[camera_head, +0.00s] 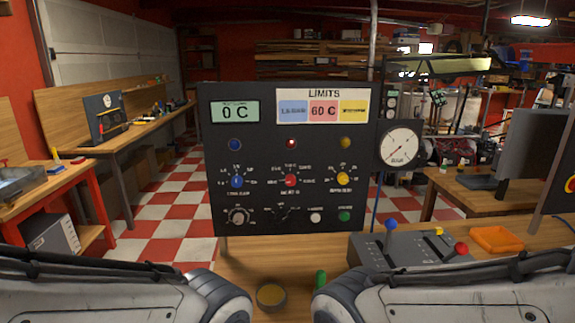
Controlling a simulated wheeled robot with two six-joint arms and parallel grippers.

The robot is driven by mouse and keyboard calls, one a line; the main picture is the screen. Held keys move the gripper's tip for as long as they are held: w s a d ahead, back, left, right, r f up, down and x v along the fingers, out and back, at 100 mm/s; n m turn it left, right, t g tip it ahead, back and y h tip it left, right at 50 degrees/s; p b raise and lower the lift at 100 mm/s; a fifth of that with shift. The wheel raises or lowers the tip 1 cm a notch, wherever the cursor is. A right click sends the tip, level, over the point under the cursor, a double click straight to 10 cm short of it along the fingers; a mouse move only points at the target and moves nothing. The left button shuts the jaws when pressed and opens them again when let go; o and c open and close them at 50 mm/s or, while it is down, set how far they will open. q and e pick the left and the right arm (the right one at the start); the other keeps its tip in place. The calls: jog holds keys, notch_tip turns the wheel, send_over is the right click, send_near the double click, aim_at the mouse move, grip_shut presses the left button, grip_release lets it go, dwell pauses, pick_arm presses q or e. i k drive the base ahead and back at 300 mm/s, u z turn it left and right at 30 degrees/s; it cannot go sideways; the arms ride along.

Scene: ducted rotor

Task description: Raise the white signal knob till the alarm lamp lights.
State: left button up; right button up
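An upright black panel (262,190) headed LIMITS stands on the wooden table straight ahead. Its lower left holds a grey-white knob (238,216) with a dial scale; a black knob (285,214) sits to its right. I cannot read the small labels to tell which one is the signal knob. Above are blue (235,144), red (290,143) and yellow (345,143) lamps; the red one has a pale centre, and I cannot tell whether it is lit. My two arms enter from the lower corners; neither gripper is visible.
The panel also has blue (237,181), red (291,180) and yellow (343,179) knobs, plus white (315,217) and green (344,216) buttons. A gauge (400,146) stands right. A lever box (405,252) and orange tray (496,240) lie front right. A round tin (271,296) sits between my arms.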

aim_at(238, 218)
jog(key=u, duration=2.2)
jog(key=i, duration=0.35)
jog(key=z, duration=2.1)
